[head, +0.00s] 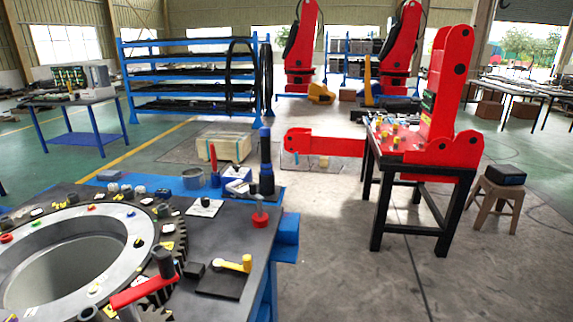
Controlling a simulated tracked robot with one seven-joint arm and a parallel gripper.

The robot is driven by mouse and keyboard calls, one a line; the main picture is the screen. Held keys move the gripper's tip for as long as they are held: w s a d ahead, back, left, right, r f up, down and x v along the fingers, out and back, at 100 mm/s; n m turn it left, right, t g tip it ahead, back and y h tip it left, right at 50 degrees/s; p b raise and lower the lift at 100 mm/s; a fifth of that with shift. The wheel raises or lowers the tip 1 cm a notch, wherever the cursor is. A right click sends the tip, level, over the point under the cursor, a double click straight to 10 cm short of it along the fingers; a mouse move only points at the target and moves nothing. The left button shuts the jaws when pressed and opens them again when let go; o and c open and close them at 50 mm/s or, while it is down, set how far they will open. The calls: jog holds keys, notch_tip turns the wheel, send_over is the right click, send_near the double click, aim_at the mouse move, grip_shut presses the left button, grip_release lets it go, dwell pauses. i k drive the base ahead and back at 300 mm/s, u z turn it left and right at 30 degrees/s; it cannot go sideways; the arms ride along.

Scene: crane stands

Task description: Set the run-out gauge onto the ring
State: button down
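The large grey ring (110,214) lies on the dark workbench at the lower left, cut off by the left and bottom edges. It has a wide round opening, dark teeth on its outer edge and several small coloured parts on top. I cannot tell for sure which piece is the run-out gauge. A red bar with a dark upright knob (145,291) crosses the ring's near right edge. My gripper is not in view.
A red-based knob (260,214) stands near the bench's right edge; a tall dark cylinder (266,165) stands at the back. A red arm (325,142) reaches left from a black-legged table (376,222). A stool (497,199) stands right. Floor between bench and table is clear.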

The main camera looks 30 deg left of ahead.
aim_at(240, 188)
jog(key=u, duration=0.35)
jog(key=i, duration=0.95)
jog(key=u, duration=0.95)
jog(key=i, duration=0.55)
jog(key=u, duration=0.4)
jog(key=k, duration=0.9)
jog(key=u, duration=0.2)
jog(key=i, duration=0.9)
jog(key=z, duration=0.05)
